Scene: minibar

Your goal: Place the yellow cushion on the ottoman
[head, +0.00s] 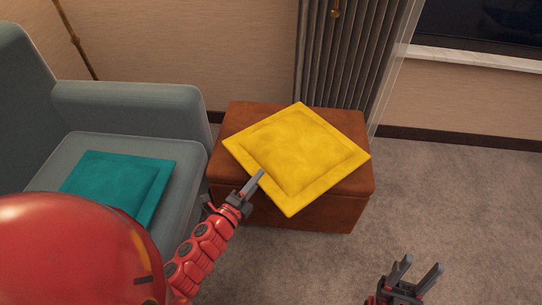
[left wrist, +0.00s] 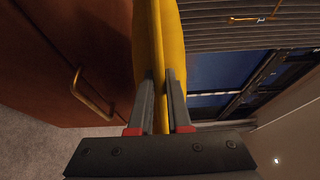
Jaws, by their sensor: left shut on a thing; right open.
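The yellow cushion (head: 297,152) is a flat square, seen over the brown ottoman (head: 315,212) in the head view. It covers much of the ottoman's top, and its near corner reaches past the front edge. My left gripper (head: 256,180) is shut on the cushion's near left edge. In the left wrist view the cushion (left wrist: 173,45) stands between the two fingers of the left gripper (left wrist: 160,95). Whether the cushion rests on the ottoman or hangs just above it, I cannot tell. My right gripper (head: 417,271) is open and empty, low at the right over the carpet.
A grey-blue armchair (head: 130,102) with a teal cushion (head: 120,183) stands left of the ottoman. A grey curtain (head: 345,55) hangs behind it. The carpet (head: 450,195) to the right is clear.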

